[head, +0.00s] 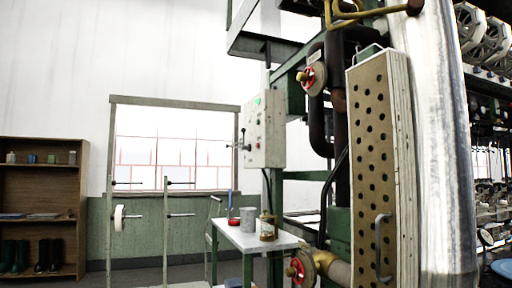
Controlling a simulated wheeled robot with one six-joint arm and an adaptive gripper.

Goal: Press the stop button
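A pale grey control box (270,135) is mounted on the green machine frame, right of the window in the head view. A small green spot (257,101) shows near its top, with small dark controls below it. A dark lever or handle (242,139) sticks out from its left side. I cannot tell which control is the stop button; the controls are too small and seen at an angle. My gripper is not in view, and nothing is seen touching the box.
A small white table (252,239) below the box holds a red dish (234,222), a grey cup (247,218) and a brass lantern-like object (267,227). Red valve wheels (313,78) (297,271) and a perforated panel (372,170) stand right. Metal stands (165,225) are left of the table.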

